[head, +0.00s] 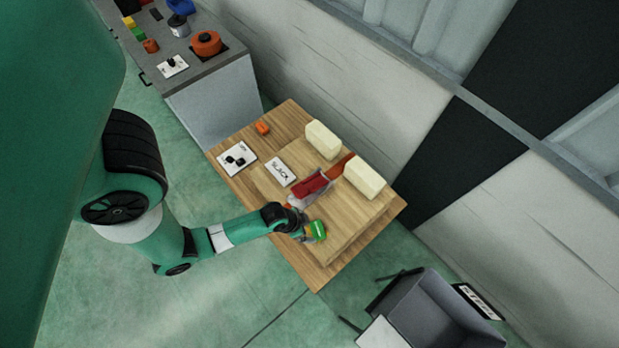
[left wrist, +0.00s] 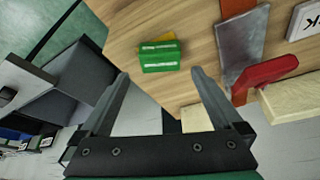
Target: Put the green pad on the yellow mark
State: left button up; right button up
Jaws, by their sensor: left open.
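The green pad (head: 318,229) with white stripes lies near the front edge of the wooden table. In the left wrist view the green pad (left wrist: 161,58) sits ahead of my jaws, between the two finger lines. A strip of the yellow mark (left wrist: 158,43) shows along the pad's far edge; the rest of it is hidden, and I cannot tell how much the pad covers. My left gripper (left wrist: 160,73) is open and empty, its fingers apart from the pad. In the head view my left gripper (head: 304,229) is right beside the pad. My right gripper is not in view.
A red-handled tool (head: 313,184) lies over a grey plate and orange strip, with cream blocks (head: 364,178) behind. A SLACK card (head: 280,172), a white card with black pieces (head: 237,158) and an orange piece (head: 262,128) lie farther left. The table's right part is clear.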

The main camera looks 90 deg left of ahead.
pick_arm(q)
jog(key=p+v, duration=0.2)
jog(key=v, duration=0.2)
